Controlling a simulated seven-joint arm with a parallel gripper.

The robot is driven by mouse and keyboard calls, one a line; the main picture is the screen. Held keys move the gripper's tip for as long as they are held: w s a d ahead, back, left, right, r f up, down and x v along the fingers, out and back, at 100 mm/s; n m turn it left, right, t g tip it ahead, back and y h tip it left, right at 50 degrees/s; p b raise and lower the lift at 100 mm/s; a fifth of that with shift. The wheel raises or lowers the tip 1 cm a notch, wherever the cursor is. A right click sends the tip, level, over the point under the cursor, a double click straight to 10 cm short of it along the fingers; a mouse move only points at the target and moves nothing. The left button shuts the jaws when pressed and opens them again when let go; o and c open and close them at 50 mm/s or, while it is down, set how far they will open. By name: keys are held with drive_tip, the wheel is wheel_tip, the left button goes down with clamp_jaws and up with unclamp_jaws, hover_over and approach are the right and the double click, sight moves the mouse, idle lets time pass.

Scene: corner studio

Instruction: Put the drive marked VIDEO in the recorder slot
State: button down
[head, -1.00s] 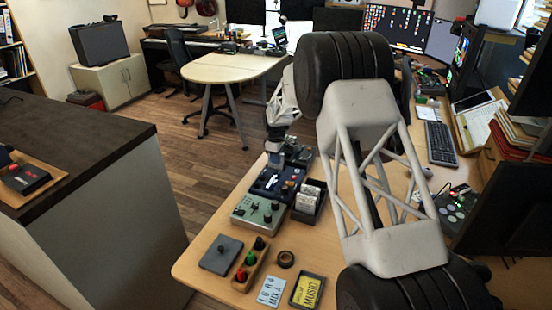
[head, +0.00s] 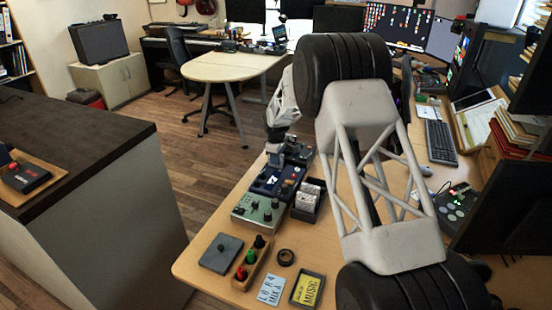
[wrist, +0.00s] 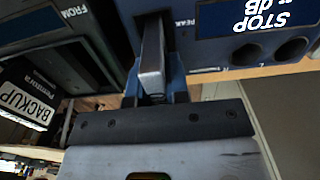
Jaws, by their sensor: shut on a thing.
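The recorder (head: 272,183) is the dark blue device on the wooden desk. In the wrist view its blue panel (wrist: 235,45) shows an upside-down STOP label and round holes. My gripper (wrist: 154,80) is shut on a narrow silver-grey drive (wrist: 152,52), seen nearly edge on. The drive's far end is against a dark opening in the panel; how deep it sits I cannot tell. Its marking is hidden. In the head view my gripper (head: 277,150) is over the recorder's far part, partly hidden by my arm. A drive marked BACKUP (wrist: 30,103) stands in a dark holder at left.
The drive holder (head: 309,208) stands right of the recorder. A grey-green device (head: 258,213) is in front of it. Nearer are a grey box (head: 221,253), a tray of colored knobs (head: 247,268), a tape roll (head: 286,257) and a yellow MUSIC card (head: 308,290).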

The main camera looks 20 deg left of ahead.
drive_tip(key=c, duration=1.4)
unclamp_jaws()
drive_tip(key=shift+r, duration=0.1)
drive_tip(key=shift+r, duration=5.35)
